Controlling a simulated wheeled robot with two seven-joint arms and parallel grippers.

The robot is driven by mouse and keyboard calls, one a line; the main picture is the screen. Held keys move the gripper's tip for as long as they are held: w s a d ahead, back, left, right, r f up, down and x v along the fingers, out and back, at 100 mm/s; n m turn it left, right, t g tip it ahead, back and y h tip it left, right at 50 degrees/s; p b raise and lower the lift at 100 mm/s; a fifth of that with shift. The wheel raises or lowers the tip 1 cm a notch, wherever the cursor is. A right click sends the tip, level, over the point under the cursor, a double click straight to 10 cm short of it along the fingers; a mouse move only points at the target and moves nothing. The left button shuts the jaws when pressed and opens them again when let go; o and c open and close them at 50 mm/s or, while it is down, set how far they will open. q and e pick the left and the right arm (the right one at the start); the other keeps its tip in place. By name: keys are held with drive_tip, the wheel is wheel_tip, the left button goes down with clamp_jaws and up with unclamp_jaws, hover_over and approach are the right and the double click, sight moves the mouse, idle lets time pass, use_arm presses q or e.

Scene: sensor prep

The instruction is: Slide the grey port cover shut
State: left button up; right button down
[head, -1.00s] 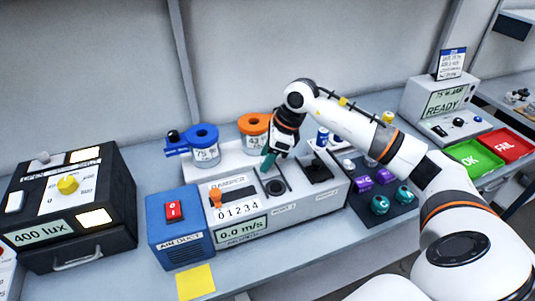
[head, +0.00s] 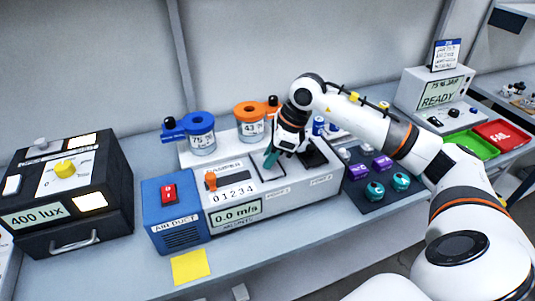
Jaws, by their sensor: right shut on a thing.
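The white flow station (head: 290,196) stands mid-bench, with two ports in its top. My right gripper (head: 271,159) reaches down at the left port, its teal fingertips shut. They appear to be shut on the grey port cover (head: 268,173), though the grip itself is small and partly hidden by the fingers. The cover looks light grey inside a thin dark frame, and no dark hole shows in front of the fingers. The right port (head: 313,159) looks dark. My left gripper is not in view.
A blue air duct box (head: 176,216) adjoins the station's left end. Blue (head: 201,140) and orange (head: 249,126) ringed canisters stand behind. A dark mat (head: 352,187) with teal and purple parts lies right. A black lux box (head: 66,195) stands far left.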

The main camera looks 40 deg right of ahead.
drive_tip(key=shift+s+a, duration=0.15)
drive_tip(key=shift+s, duration=0.05)
drive_tip(key=shift+w+f, duration=0.1)
drive_tip(key=c, duration=1.6)
unclamp_jaws()
drive_tip(key=o, duration=0.4)
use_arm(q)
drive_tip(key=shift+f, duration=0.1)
